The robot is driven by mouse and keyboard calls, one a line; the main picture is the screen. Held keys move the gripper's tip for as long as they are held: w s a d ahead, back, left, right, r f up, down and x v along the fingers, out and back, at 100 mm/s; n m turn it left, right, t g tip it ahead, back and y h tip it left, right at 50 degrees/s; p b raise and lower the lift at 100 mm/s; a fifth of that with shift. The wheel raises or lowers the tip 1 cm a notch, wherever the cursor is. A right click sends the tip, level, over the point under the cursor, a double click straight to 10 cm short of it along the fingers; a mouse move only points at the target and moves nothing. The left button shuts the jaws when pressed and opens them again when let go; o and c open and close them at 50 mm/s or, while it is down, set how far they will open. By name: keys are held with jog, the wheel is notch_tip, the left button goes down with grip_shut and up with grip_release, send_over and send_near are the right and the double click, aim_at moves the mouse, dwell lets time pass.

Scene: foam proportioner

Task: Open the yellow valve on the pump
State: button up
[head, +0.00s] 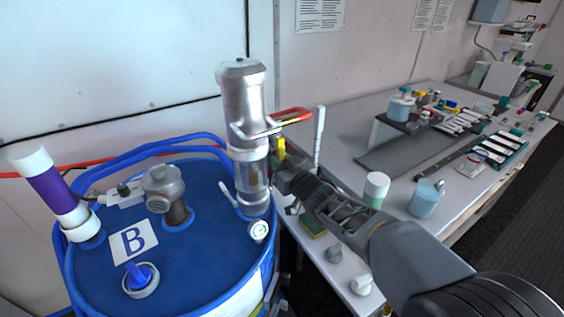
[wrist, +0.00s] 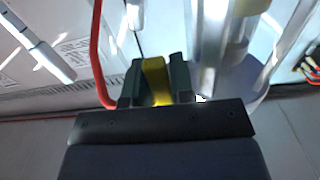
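The pump (head: 244,100) is a silver upright cylinder standing on the blue drum. Its yellow valve (head: 281,147) is a small handle low on the pump's right side, pointing roughly upward in the head view. My gripper (head: 281,168) reaches in from the right and is at the valve. The fingers hide part of the handle. The pump body (wrist: 208,60) is just right of the fingers in the wrist view.
A red-handled lever (head: 290,115) sticks out of the pump above my gripper. The blue drum (head: 205,270) carries a gauge (head: 258,230), a grey fitting (head: 163,187) and a purple-and-white tube (head: 50,190). A cluttered bench (head: 345,150) stands to the right.

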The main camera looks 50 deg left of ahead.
jog(key=o, duration=0.4)
jog(key=shift+f, duration=0.1)
jog(key=s+d+b, duration=0.1)
jog(key=d, duration=0.6)
jog(key=shift+s+d+b, duration=0.15)
jog(key=shift+d+b, duration=0.25)
dwell(0.5)
